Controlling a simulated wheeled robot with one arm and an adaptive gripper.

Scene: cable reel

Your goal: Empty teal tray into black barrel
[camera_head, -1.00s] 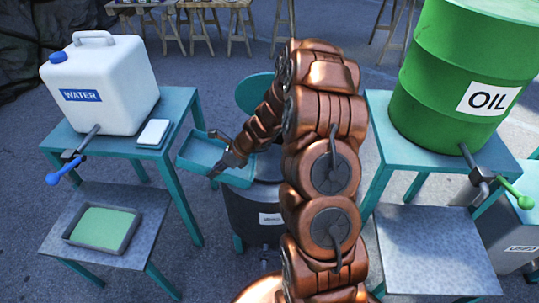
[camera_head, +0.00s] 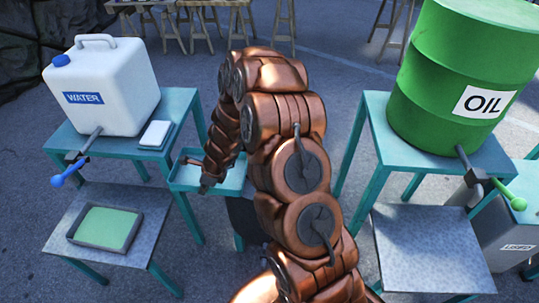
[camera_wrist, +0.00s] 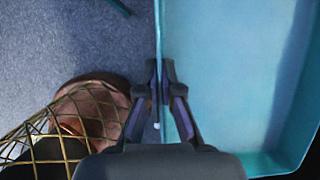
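The teal tray (camera_head: 235,183) is held in the air between the two stands, roughly level in the head view. My gripper (camera_head: 208,183) is at its near left side. In the wrist view, my gripper (camera_wrist: 160,75) is shut on the side wall of the teal tray (camera_wrist: 225,70). The visible part of the tray's floor looks bare in the wrist view; the rest is out of frame. The black barrel (camera_head: 242,218) stands below and behind my arm, mostly hidden by the arm and tray.
The left teal stand holds a white water container (camera_head: 100,88) with a blue tap (camera_head: 62,178); below it lies a grey tray of green liquid (camera_head: 105,228). On the right, a green oil drum (camera_head: 440,80) stands above an empty metal shelf (camera_head: 430,245). A grey bin (camera_head: 510,235) stands far right.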

